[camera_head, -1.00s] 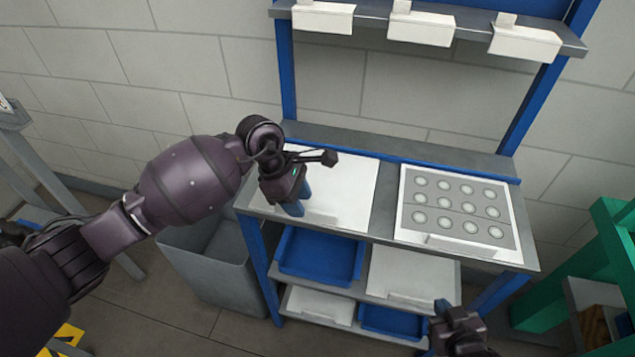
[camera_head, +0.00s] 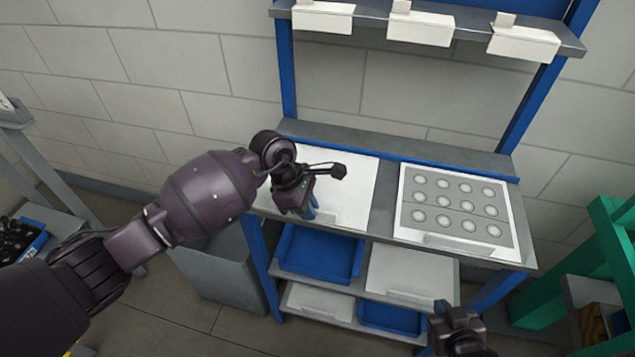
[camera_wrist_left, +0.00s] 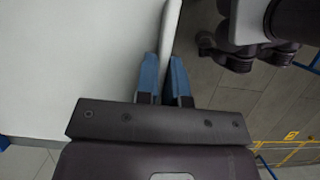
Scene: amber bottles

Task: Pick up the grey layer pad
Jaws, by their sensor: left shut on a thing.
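A grey pad with rows of round spots (camera_head: 455,209) lies flat on a white tray (camera_head: 507,243) on the right of the bench top. A plain whitish panel (camera_head: 350,190) with a raised front lip lies on the left of the bench top. My left gripper (camera_head: 314,208) is at this panel's front edge, pointing down. In the left wrist view its blue fingers (camera_wrist_left: 163,80) are shut on the white lip (camera_wrist_left: 170,28) of the panel. My right gripper (camera_head: 460,325) is low at the bottom, in front of the shelves, apart from the pad; its fingertips are unclear.
Blue trays (camera_head: 318,252) and white trays (camera_head: 412,273) sit on shelves below the bench top. A grey bin (camera_head: 222,275) stands left of the bench. White boxes (camera_head: 424,28) line the upper shelf. A green frame (camera_head: 610,245) stands at the right.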

